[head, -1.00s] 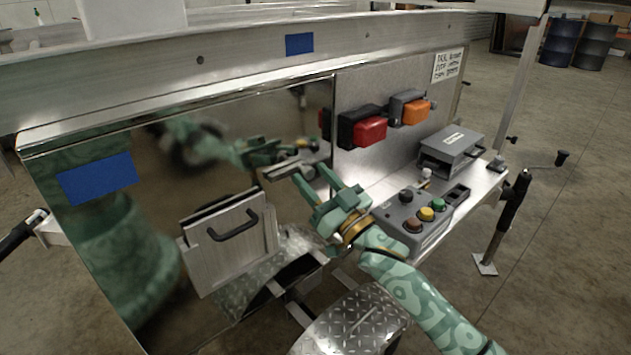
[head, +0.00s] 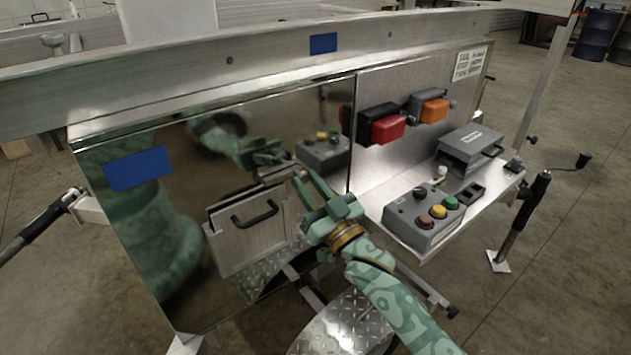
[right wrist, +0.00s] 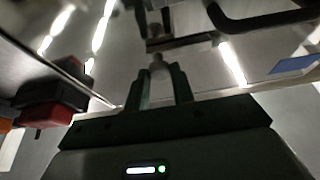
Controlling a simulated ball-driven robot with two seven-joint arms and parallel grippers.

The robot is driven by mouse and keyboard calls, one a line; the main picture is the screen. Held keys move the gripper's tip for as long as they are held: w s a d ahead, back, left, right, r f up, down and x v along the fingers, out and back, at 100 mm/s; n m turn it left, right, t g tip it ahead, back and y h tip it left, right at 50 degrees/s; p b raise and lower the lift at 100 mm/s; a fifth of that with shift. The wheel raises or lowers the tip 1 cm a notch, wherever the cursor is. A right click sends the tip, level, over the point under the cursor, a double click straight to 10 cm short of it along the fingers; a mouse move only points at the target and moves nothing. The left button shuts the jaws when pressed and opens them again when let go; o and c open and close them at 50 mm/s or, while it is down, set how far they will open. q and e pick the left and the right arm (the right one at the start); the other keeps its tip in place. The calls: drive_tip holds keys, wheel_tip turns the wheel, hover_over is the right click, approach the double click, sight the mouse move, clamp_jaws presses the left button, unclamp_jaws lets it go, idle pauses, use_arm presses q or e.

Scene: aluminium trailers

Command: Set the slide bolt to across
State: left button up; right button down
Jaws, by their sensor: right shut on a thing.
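The slide bolt (head: 277,173) is a small metal bar fitting on the shiny, mirror-like panel (head: 332,110), just above the black-handled metal plate. My right gripper (head: 303,180) is at its right end, with its fingers pointing to the panel. In the right wrist view, the two dark fingers (right wrist: 161,82) are shut on the bolt's small pale knob (right wrist: 158,63). The bolt's dark body (right wrist: 182,42) lies just beyond, running sideways in that view. The fingers partly hide the knob, and the bolt's exact setting is hard to tell. My left gripper is not in view.
A plate with a black handle (head: 256,214) is below the bolt. The panel mirrors my arm.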

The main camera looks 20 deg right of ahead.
drive_tip(key=c, duration=1.2)
unclamp_jaws()
drive_tip(key=shift+s+a, duration=0.1)
drive_tip(key=shift+a, duration=0.15)
drive_tip(key=shift+s+d+f, duration=0.1)
drive_tip(key=shift+s+d, duration=0.05)
drive_tip(key=shift+s, duration=0.05)
use_arm(q)
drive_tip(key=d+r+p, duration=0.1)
drive_tip(key=p, duration=0.1)
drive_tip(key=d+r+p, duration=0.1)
drive_tip(key=p, duration=0.1)
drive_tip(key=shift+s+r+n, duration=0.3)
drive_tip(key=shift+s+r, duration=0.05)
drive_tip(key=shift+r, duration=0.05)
use_arm(e)
drive_tip(key=v, duration=1.6)
drive_tip(key=shift+w+f, duration=0.1)
drive_tip(key=shift+f, duration=0.05)
